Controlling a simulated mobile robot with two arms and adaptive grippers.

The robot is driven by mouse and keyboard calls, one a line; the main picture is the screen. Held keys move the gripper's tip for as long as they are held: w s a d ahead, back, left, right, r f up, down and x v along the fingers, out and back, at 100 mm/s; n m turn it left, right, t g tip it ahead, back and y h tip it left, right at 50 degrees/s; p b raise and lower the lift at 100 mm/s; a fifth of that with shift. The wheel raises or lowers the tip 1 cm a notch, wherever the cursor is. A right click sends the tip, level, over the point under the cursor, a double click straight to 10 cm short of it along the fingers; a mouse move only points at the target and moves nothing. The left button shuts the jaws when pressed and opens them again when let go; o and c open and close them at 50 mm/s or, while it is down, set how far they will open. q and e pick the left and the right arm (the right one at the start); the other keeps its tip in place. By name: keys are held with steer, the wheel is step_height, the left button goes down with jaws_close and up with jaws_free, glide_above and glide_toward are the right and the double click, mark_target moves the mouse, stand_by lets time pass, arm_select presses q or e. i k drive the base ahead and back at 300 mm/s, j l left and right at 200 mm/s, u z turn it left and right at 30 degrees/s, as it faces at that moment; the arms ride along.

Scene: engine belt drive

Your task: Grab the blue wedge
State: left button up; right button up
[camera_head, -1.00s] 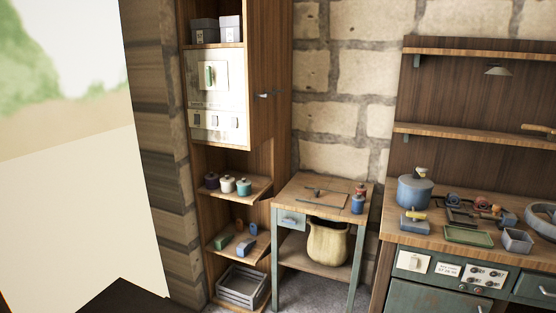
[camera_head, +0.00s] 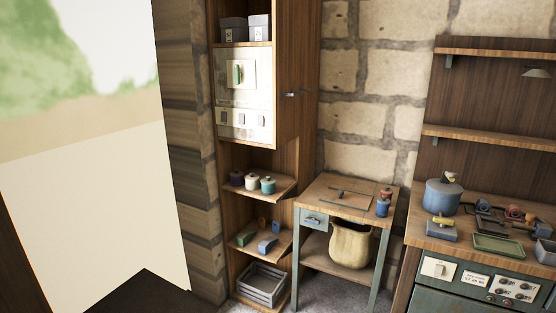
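A blue wedge-like block (camera_head: 267,244) lies on the lower open shelf (camera_head: 250,254) of the tall wooden cabinet, near the shelf's front edge. It is small in the picture, so its exact shape is hard to tell. A green block (camera_head: 243,238) lies to its left on the same shelf. A small brown piece (camera_head: 262,224) and a small blue piece (camera_head: 275,227) stand behind them. Neither of my grippers shows in the head view.
Above that shelf, another holds three lidded pots (camera_head: 252,182). A grey crate (camera_head: 262,286) stands below. A small table (camera_head: 325,205) stands right of the cabinet, with a tan sack (camera_head: 351,245) beneath its top. A cluttered workbench (camera_head: 425,240) is at the far right.

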mark_target(266, 245)
steer(key=u, duration=2.6)
steer(key=z, duration=2.35)
steer(key=i+j+z, duration=0.1)
steer(key=i, duration=0.4)
steer(key=i+j, duration=0.3)
steer(key=i, duration=0.15)
steer(key=i+j+z, duration=0.15)
steer(key=i, duration=0.35)
